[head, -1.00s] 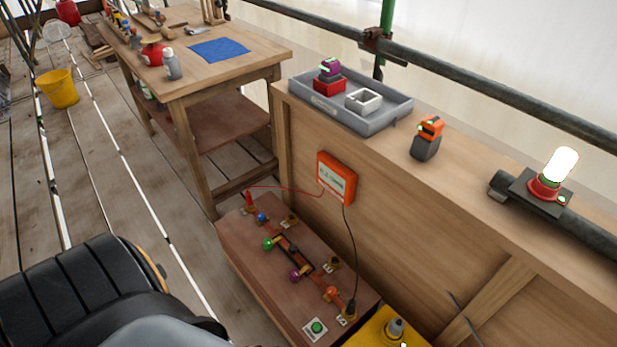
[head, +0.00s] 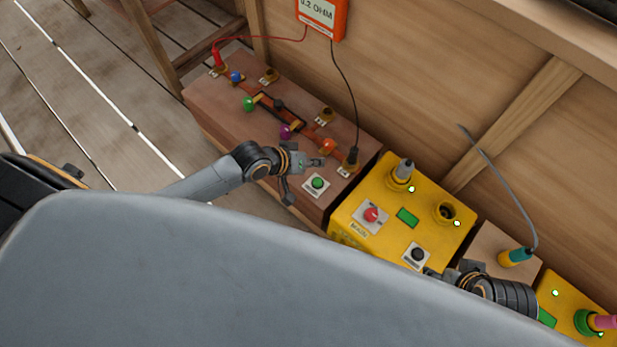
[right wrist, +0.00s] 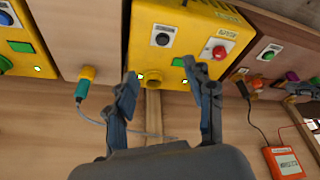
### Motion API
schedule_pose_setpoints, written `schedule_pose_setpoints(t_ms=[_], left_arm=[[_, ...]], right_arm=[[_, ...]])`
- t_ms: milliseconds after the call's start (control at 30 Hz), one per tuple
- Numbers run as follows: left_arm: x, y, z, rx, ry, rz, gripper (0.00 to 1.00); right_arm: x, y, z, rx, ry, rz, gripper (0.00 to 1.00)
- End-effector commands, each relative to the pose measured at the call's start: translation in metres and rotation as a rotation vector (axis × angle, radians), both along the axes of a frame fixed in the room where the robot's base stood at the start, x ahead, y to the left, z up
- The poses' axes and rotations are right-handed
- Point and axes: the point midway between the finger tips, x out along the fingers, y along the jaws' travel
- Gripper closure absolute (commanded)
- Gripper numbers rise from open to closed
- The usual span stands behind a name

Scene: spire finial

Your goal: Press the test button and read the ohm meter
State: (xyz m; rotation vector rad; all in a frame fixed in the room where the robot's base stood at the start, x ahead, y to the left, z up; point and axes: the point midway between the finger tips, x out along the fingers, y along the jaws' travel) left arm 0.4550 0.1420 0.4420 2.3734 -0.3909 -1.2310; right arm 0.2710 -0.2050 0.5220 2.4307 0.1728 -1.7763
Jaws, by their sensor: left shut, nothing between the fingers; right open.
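The green test button (head: 317,183) sits on a white plate at the front right end of the brown box top. My left gripper (head: 317,162) is shut and empty, just beyond the button in the picture; no contact shows. The orange ohm meter (head: 320,14) hangs on the wooden panel, cut by the top edge. Its display appears to read 0.2 OHM. Red and black leads run from it to the box's terminals. It also shows in the right wrist view (right wrist: 284,162), too small to read. My right gripper (right wrist: 163,82) is open and empty before the yellow box.
The yellow box (head: 385,238) beside the brown box (head: 215,103) carries a red button (head: 371,214), a black button (head: 417,254) and sockets. A teal and yellow plug (head: 515,257) on a grey cable stands to the right. Another yellow box (head: 575,295) is at far right.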

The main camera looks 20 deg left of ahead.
Motion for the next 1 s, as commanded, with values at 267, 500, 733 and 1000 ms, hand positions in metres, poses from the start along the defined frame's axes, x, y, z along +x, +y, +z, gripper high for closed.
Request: schedule_pose_setpoints(t_ms=[267, 500, 733, 1000], left_arm=[[0.0, -0.004, 0.004, -0.011, 0.0, -0.006, 1.0], [-0.001, -0.003, 0.002, -0.01, 0.0, -0.005, 1.0], [-0.001, -0.003, -0.003, -0.01, 0.0, -0.005, 1.0], [0.0, -0.003, -0.011, -0.01, 0.0, -0.005, 1.0]], right_arm=[[-0.002, -0.001, 0.006, 0.0, -0.003, 0.0, 0.46], [0.0, 0.0, 0.005, 0.001, -0.014, 0.0, 0.46], [0.025, 0.007, 0.008, 0.025, -0.124, 0.01, 0.46], [0.064, 0.02, 0.022, 0.065, -0.316, 0.025, 0.46]])
